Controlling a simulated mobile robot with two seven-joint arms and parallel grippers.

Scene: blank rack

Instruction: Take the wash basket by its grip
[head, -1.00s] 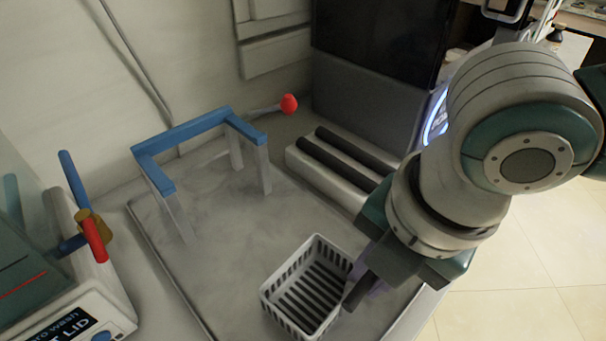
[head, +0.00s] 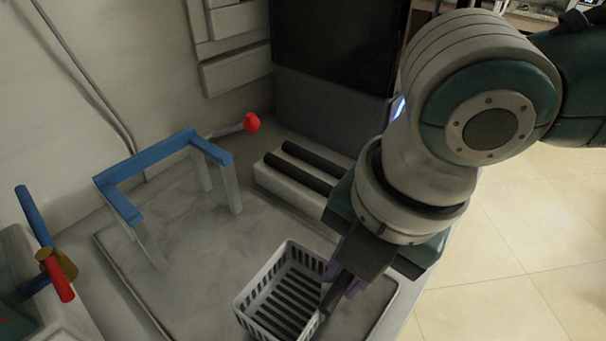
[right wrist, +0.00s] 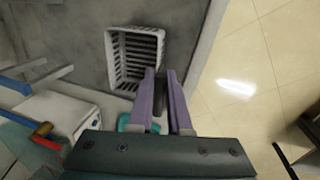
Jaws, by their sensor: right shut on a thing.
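The wash basket (head: 246,318) is a pale slatted box on the grey worktop near its front edge in the head view. It also shows in the right wrist view (right wrist: 112,60), just beyond my fingertips. My right gripper (head: 334,294) is at the basket's right side, its purple fingers close together. The fingers also show in the right wrist view (right wrist: 160,78). They are shut on the basket's dark grip, which they mostly hide. I cannot tell whether the basket's base touches the worktop. My left gripper is not in view.
A blue-topped frame (head: 165,158) stands behind the basket. A block with dark rollers (head: 300,170) and a red-knobbed lever (head: 251,122) are farther back. A machine with coloured handles (head: 57,275) is at the left. Open tiled floor (head: 520,235) lies to the right.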

